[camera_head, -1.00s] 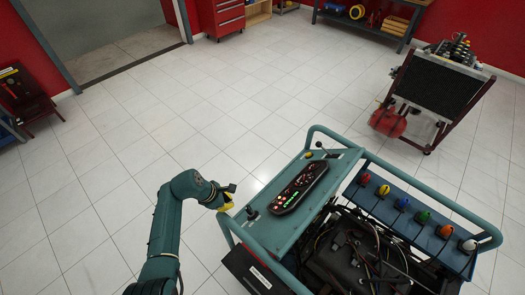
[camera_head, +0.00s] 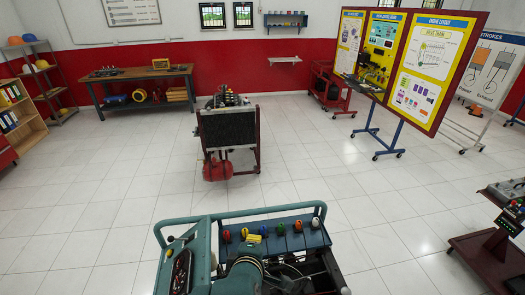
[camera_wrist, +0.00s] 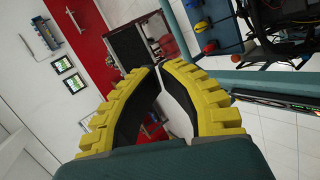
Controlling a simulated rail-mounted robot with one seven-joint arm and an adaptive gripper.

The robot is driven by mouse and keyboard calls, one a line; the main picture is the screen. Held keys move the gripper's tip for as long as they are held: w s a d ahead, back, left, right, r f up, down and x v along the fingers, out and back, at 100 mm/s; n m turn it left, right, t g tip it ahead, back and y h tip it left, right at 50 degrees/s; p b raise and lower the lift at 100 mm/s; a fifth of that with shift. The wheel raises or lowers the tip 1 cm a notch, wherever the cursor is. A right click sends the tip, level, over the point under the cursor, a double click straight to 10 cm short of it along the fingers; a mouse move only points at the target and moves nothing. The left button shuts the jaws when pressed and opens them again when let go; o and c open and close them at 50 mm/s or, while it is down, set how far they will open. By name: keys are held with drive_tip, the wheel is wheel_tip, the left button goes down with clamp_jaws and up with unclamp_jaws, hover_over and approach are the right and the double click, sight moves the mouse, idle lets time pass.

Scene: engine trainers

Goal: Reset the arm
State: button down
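My gripper (camera_wrist: 159,68) has two yellow, ridged fingers with black inner pads. In the wrist view the fingers curve inward and their tips meet, with nothing held between them. In the head view my teal arm (camera_head: 245,270) rises from the bottom edge in front of the engine trainer, and a small yellow part of my gripper (camera_head: 254,239) shows near the row of coloured knobs. Whether it touches the trainer cannot be told.
The teal-framed engine trainer (camera_head: 190,219) stands close in front, with a knob panel (camera_head: 290,238). A radiator stand (camera_head: 229,128) is behind it. A workbench (camera_head: 140,74) stands at the back left, display boards (camera_head: 428,65) at the right.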

drive_tip(key=s+d+r+m+t+p, duration=0.1)
drive_tip(key=s+d+r+m+t, duration=0.1)
drive_tip(key=d+r, duration=0.35)
drive_tip(key=s+d+r+m+t+h, duration=0.1)
drive_tip(key=d+r+m, duration=0.15)
drive_tip(key=r, duration=0.55)
drive_tip(key=s+d+r+m+t+p, duration=0.1)
drive_tip(key=s+d+r+m+t, duration=0.15)
drive_tip(key=r, duration=0.35)
drive_tip(key=s+r+m+t, duration=0.3)
drive_tip(key=s+r+m, duration=0.2)
drive_tip(key=r, duration=0.3)
drive_tip(key=s+r+m+t+y, duration=0.1)
drive_tip(key=s+r+m+t, duration=0.2)
drive_tip(key=s+r+m, duration=0.2)
drive_tip(key=shift+s+r, duration=0.7)
drive_tip(key=shift+r, duration=1.2)
